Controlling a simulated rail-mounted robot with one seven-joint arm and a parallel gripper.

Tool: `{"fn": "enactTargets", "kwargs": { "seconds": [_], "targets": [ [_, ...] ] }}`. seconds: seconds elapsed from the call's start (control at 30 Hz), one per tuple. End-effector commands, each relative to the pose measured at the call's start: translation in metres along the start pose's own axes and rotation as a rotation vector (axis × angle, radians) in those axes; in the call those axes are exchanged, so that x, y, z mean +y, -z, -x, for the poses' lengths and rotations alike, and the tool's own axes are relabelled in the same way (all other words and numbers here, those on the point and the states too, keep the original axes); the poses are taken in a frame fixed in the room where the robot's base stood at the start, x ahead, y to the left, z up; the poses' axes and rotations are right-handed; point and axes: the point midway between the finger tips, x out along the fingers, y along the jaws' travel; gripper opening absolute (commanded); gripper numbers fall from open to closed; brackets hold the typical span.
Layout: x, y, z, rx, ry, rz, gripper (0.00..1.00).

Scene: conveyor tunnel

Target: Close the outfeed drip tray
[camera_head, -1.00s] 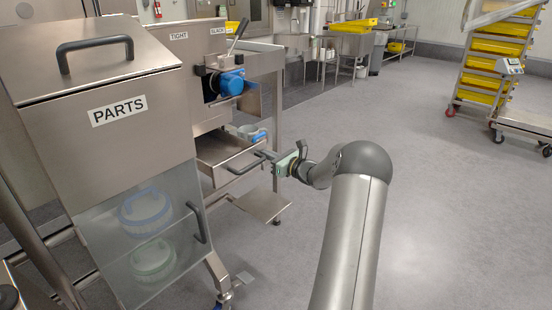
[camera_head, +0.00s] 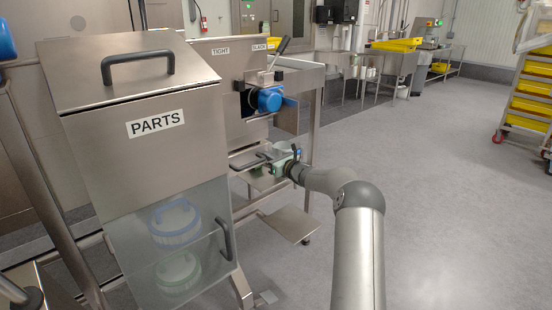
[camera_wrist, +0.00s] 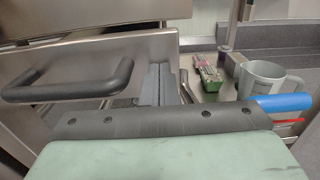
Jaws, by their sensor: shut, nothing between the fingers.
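The outfeed drip tray (camera_head: 240,157) is under the TIGHT/SLACK panel, right of the PARTS cabinet. Its steel front (camera_wrist: 140,50) and black bar handle (camera_wrist: 70,80) fill the left of the wrist view. Its inside is not visible, and I cannot tell whether the front is fully flush. My gripper (camera_head: 272,164) is at the right part of the tray front, beside the handle and not around it. In the wrist view its fingers (camera_wrist: 165,84) are together and empty, close against or touching the front; contact is unclear.
The PARTS cabinet (camera_head: 150,110) stands left. A blue knob and lever (camera_head: 268,98) are above the tray; a lower steel plate (camera_head: 292,222) is below.

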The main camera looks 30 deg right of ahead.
Motion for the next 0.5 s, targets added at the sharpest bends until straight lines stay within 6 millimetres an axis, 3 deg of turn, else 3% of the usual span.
{"fn": "enactTargets", "kwargs": {
  "seconds": [0.33, 0.5],
  "targets": [
    [0.004, -0.008, -0.004, -0.012, 0.001, 0.001, 0.0],
    [0.005, -0.006, 0.015, -0.011, -0.002, 0.002, 0.0]
  ]
}}
